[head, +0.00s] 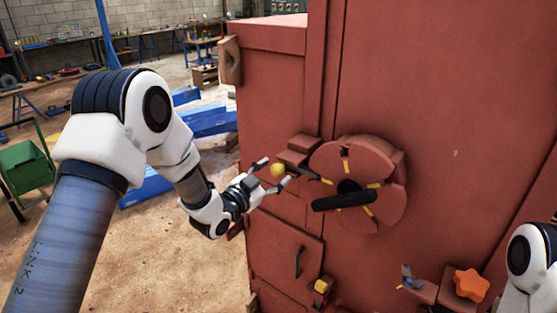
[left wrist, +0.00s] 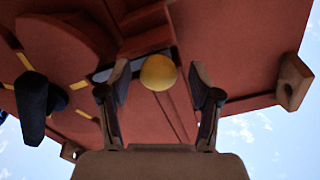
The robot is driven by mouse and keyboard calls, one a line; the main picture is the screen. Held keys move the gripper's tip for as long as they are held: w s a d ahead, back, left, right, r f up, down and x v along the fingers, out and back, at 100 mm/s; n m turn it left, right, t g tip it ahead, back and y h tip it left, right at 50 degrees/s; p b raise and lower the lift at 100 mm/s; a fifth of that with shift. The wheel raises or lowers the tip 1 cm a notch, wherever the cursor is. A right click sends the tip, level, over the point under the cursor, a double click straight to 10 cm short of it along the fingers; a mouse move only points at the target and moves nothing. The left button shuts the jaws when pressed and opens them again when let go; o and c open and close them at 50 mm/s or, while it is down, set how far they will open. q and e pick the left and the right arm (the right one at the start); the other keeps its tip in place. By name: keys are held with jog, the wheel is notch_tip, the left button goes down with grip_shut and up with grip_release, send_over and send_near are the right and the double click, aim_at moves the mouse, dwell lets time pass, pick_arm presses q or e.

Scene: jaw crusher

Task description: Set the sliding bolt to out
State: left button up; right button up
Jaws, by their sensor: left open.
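The sliding bolt's round yellow knob (head: 278,170) is at the left of the slotted red disc on the red machine's front. The knob also shows in the left wrist view (left wrist: 158,72). A dark metal bar (left wrist: 101,75) shows between the disc and the knob, partly hidden by a finger. My left gripper (head: 275,171) is open, with one finger on each side of the knob. In the left wrist view, gaps show between the knob and both fingertips (left wrist: 160,76). My right arm shows at the lower right of the head view, its gripper out of view.
The red disc (head: 391,212) with yellow marks has a black handle (head: 345,201) across it. Below are a small door with a handle (head: 300,262), a yellow block (head: 321,286), a small blue lever (head: 408,277) and an orange knob (head: 471,284).

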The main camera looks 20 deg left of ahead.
pick_arm(q)
jog(key=shift+x, duration=0.8)
jog(key=shift+w+d+r+p, duration=0.2)
jog(key=shift+w+d+p, duration=0.05)
jog(key=shift+d+p, duration=0.05)
jog(key=shift+s, duration=0.1)
pick_arm(e)
jog(key=shift+s+d+r, duration=0.1)
jog(key=shift+s+r, duration=0.1)
jog(key=shift+r, duration=0.4)
